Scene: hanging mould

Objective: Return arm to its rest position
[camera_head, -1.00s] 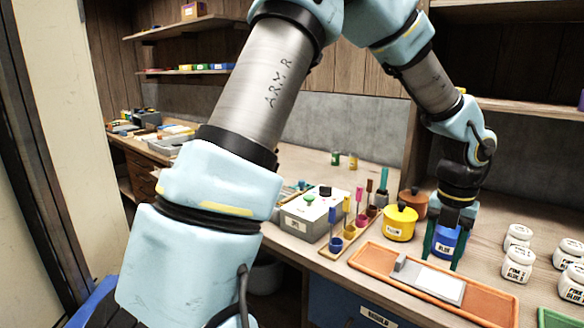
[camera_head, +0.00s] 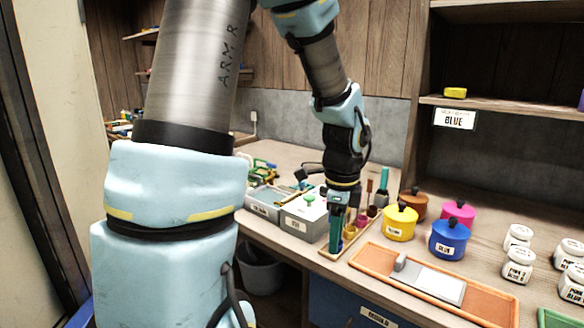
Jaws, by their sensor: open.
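My arm rises across the left and top of the head view and bends down over the bench. My gripper (camera_head: 338,225) points down in front of the grey box and beside the rack of coloured tools. Its fingers are open, and I see nothing held between them. It hides part of the rack and the box's right side. The blue lidded pot (camera_head: 448,239) stands upright on the bench, apart from my gripper.
A yellow pot (camera_head: 400,223) and a pink pot (camera_head: 459,212) stand near the blue one. An orange tray (camera_head: 488,301) with a grey block lies in front. Several white jars (camera_head: 518,265) stand at the right. A shelf (camera_head: 500,106) labelled blue holds a yellow item (camera_head: 456,92).

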